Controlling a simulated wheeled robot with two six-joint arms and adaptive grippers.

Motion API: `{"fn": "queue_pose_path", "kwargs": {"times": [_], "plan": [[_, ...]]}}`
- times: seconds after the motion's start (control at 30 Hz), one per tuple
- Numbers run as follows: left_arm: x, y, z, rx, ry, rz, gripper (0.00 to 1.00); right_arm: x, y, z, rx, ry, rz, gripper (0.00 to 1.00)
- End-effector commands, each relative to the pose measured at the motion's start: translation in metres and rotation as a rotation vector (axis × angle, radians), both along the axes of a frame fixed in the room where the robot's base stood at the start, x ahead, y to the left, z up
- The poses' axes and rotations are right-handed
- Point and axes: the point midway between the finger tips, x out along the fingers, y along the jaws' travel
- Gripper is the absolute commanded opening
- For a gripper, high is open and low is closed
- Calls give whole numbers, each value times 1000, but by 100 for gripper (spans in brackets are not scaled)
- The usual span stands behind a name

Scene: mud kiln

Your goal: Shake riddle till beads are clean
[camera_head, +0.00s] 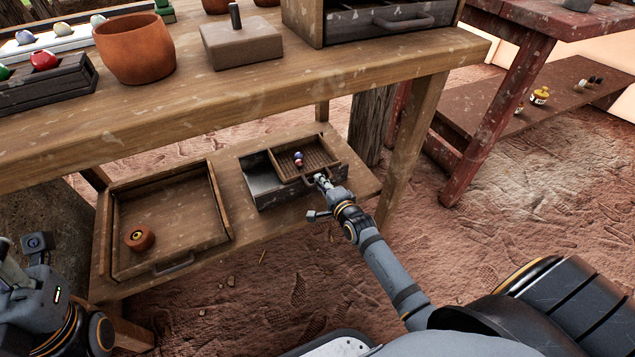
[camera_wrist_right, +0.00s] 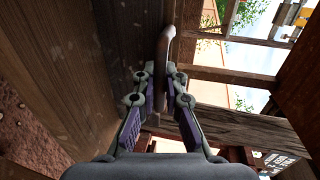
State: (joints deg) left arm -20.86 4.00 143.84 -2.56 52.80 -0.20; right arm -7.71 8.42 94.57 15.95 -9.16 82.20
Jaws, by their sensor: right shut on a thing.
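The riddle (camera_head: 322,150), a small wooden tray with a slatted-looking bottom, sits on the right part of a dark open box (camera_head: 262,184) on the lower shelf. A few small beads (camera_head: 298,159), reddish and bluish-white, lie in it; they are too small to judge how clean they are. My right gripper (camera_head: 320,180) is shut on the riddle's handle at its near side. In the right wrist view the handle (camera_wrist_right: 166,45) runs up from between the fingertips (camera_wrist_right: 159,77). My left gripper (camera_head: 12,268) is partly in view at the lower left, its fingers unclear.
A wooden drawer tray (camera_head: 222,215) with a round orange-brown piece (camera_head: 139,238) lies left of the box. The workbench top (camera_head: 215,100) overhangs the shelf, with a clay pot (camera_head: 134,48) on it. A bench leg (camera_head: 410,150) stands close right of my right gripper.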

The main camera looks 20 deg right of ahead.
Motion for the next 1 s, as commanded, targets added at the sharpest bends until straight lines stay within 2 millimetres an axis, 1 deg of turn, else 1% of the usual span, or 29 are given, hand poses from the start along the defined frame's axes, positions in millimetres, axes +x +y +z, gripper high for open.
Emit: {"fn": "queue_pose_path", "kwargs": {"times": [0.03, 0.17, 0.2, 0.47, 0.57, 0.67, 0.8, 0.9, 1.0], "plan": [[0, 0, 0, 1, 1, 0, 40, -1, -2, -2, -7, 3, 1, 13], [1, 0, 0, 2, 3, 0, 40, -1, -2, -1, -6, 2, 0, 31], [1, 0, 0, 2, 3, 0, 40, 0, -1, -1, -6, 2, 0, 33], [2, 0, -1, 3, 8, 1, 40, -1, -1, 0, -4, 1, 0, 33], [2, 0, -1, 3, 7, 0, 40, -8, -1, 1, -5, 2, 0, 33], [1, -1, -1, 3, 6, 0, 40, -26, -2, 4, -7, 3, 1, 33], [1, 0, -1, 2, 4, 0, 40, -63, -3, 11, -9, 5, 2, 33], [1, 0, -1, 2, 4, 0, 40, -86, -4, 17, -12, 5, 2, 33], [1, 0, -1, 2, 3, 0, 40, -102, -5, 20, -10, 4, 1, 33]]}}
